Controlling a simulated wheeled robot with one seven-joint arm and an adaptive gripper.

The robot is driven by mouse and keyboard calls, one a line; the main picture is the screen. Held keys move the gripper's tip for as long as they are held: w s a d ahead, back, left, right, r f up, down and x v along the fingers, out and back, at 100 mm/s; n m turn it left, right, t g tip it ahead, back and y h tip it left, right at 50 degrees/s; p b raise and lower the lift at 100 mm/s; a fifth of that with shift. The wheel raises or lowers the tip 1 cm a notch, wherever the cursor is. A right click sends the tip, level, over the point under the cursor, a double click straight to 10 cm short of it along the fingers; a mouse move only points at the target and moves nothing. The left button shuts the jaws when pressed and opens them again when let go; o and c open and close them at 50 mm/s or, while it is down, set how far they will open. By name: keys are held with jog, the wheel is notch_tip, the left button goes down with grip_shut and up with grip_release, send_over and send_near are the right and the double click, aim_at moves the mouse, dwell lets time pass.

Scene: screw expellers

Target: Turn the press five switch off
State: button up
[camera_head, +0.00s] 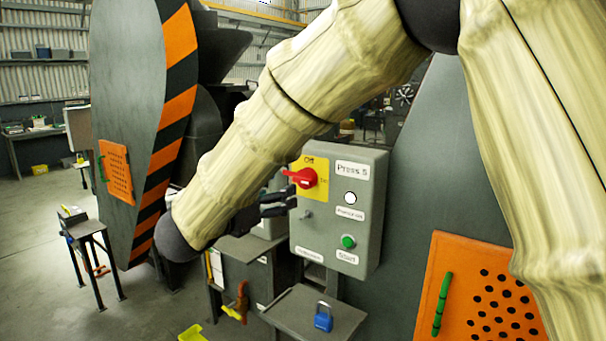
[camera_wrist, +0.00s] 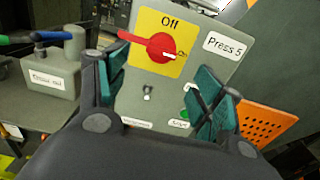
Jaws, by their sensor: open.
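The Press 5 control box (camera_head: 334,227) is grey, upright, and in the middle of the head view. Its red rotary switch (camera_head: 302,178) sits on a yellow plate (camera_head: 318,164). My gripper (camera_head: 288,201) is left of and slightly below the switch. In the wrist view my gripper (camera_wrist: 165,85) is open, teal-padded fingers apart with nothing between them, and the switch appears beyond them.
A green start button (camera_head: 348,241) and a white indicator (camera_head: 351,198) are on the box. A blue padlock (camera_head: 323,316) rests on a shelf (camera_head: 291,304) below. An orange perforated panel (camera_head: 462,300) is at right. A grey box with a blue-handled lever (camera_wrist: 52,75) is at left.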

aim_at(300, 179)
jog(key=p+x, duration=0.1)
jog(key=x, duration=0.2)
jog(key=p+x, duration=0.1)
jog(key=x, duration=0.2)
jog(key=p+x, duration=0.2)
jog(key=x, duration=0.1)
jog(key=shift+d+r, duration=0.25)
jog(key=shift+r, duration=0.1)
jog(key=shift+x, duration=0.8)
jog(key=shift+f, duration=0.1)
jog(key=c, duration=1)
